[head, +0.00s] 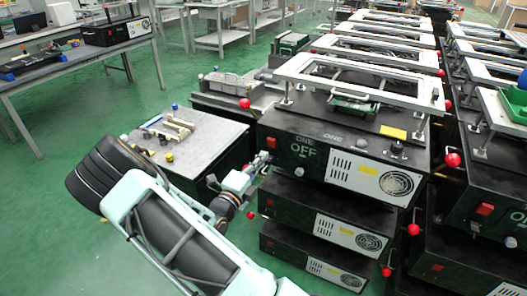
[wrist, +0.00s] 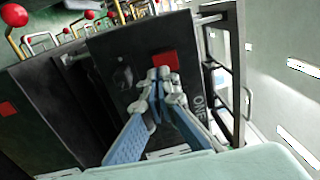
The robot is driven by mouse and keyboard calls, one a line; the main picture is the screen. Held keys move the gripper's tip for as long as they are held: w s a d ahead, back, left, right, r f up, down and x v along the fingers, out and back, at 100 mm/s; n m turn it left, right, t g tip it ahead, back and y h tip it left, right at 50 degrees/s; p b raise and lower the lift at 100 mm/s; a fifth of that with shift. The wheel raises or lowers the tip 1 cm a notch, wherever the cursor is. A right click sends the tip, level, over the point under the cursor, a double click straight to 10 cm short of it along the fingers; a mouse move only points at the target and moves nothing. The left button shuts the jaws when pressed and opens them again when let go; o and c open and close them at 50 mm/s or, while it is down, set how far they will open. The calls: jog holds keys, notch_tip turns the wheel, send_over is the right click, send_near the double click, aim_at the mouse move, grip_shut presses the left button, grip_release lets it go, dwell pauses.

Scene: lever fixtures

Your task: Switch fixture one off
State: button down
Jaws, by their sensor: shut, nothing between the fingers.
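Fixture one is a black box (head: 345,165) on top of a stack, with "ONE" and "OFF" in pale letters on its front. Its red switch (head: 271,142) sits near the left end of that front. My gripper (head: 262,161) is just left of and below the switch in the head view. In the wrist view my gripper (wrist: 162,77) is shut and empty, with its fingertips at the lower edge of the red switch (wrist: 168,61). The fingertips hide part of the switch; I cannot tell whether they touch it.
More black boxes (head: 318,222) are stacked below fixture one. Another stack with a red switch (head: 486,209) stands at the right, and red ball knobs (head: 452,160) stick out between them. A grey-topped bench (head: 205,142) stands left. Green floor (head: 60,220) is open further left.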

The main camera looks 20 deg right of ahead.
jog(key=p+v, duration=0.1)
jog(key=v, duration=0.8)
jog(key=shift+s+a+f+p, duration=0.25)
jog(key=shift+p, duration=0.05)
